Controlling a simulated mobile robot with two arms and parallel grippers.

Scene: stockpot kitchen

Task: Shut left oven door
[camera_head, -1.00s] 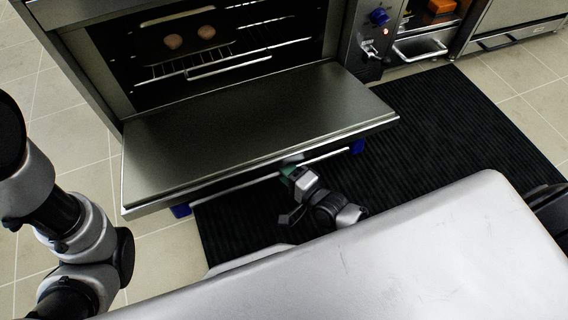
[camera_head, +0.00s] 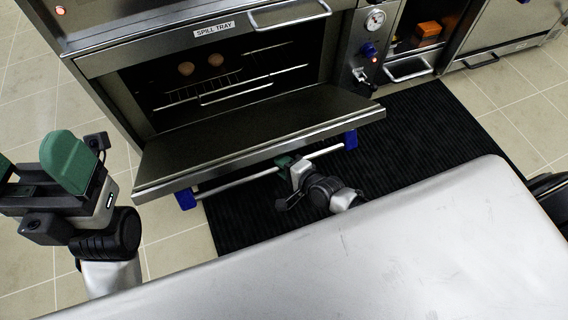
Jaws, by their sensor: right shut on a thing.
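The oven door (camera_head: 245,137) hangs open at the bottom of the oven, its inner face up and its front edge tilted upward. Its bar handle (camera_head: 237,181), with blue end brackets, shows under the front edge. My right gripper (camera_head: 284,162) is shut on the handle near its middle; its fingertips are partly hidden by the door edge. My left gripper (camera_head: 38,164), with green finger pads, is open and empty at the left, apart from the door. The oven cavity (camera_head: 140,88) holds a wire rack (camera_head: 235,100) and two small round brownish items (camera_head: 186,69).
A panel labelled spill tray (camera_head: 214,30) with a handle is above the oven. A control panel with gauge (camera_head: 375,20) and blue knob stands right. A black ribbed mat (camera_head: 425,125) covers the floor. My pale body top fills the bottom.

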